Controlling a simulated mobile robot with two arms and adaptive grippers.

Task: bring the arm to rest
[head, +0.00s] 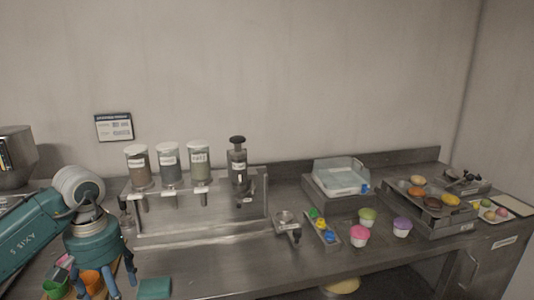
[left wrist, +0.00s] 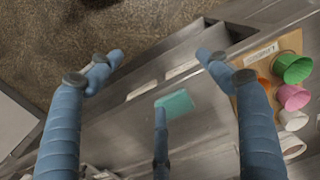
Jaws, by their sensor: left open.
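My left arm (head: 35,235) comes in from the left in the head view, over the left end of the steel counter (head: 190,265). Its gripper (head: 108,284) points down, partly cut off by the lower edge. In the left wrist view the blue fingers of this gripper (left wrist: 160,75) are spread wide with nothing between them. A teal flat piece (left wrist: 176,103) lies below the fingers and also shows beside the gripper in the head view (head: 154,289). My right gripper is in neither view.
A board (left wrist: 290,45) with several coloured cups lies close to the left gripper. A dispenser rack (head: 200,220) with labelled jars stands behind it. Farther right are a portafilter-like tool (head: 287,225), frosted cups (head: 359,236), a clear-lidded box (head: 341,178) and a pastry tray (head: 430,205). The counter's front middle is bare.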

